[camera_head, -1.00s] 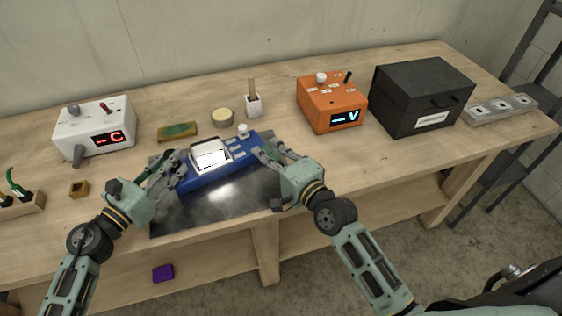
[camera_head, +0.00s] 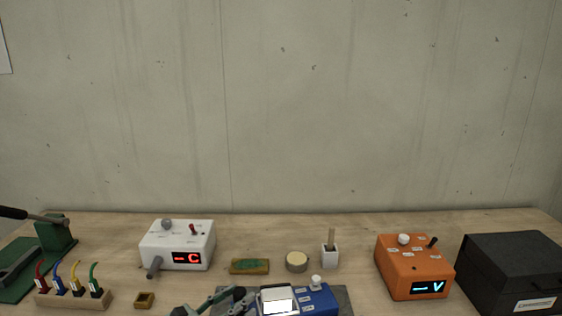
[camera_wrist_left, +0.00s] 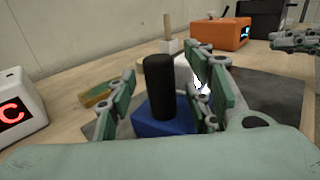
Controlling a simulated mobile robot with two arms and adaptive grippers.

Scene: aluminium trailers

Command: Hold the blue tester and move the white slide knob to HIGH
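The blue tester (camera_head: 319,299) lies at the bottom edge of the head view, its near part cut off. It has a lit white screen (camera_head: 279,301) and white labels. Its white knob (camera_head: 316,281) stands at the far end, beyond the labels; their text is too small to read. In the left wrist view, a black upright post (camera_wrist_left: 160,88) stands on the blue body (camera_wrist_left: 161,120). My left gripper (camera_wrist_left: 163,85) is open, its fingers on either side of the post with gaps visible. It also shows in the head view (camera_head: 226,302). My right gripper (camera_wrist_left: 297,40) shows only partly at the right of the wrist view.
A dark mat (camera_head: 344,300) lies under the tester. Behind are a green-topped block (camera_head: 249,266), a round tin (camera_head: 297,261) and a white brush holder (camera_head: 330,257). A white box (camera_head: 177,246) stands left; an orange box (camera_head: 413,268) and black case (camera_head: 512,270) stand right.

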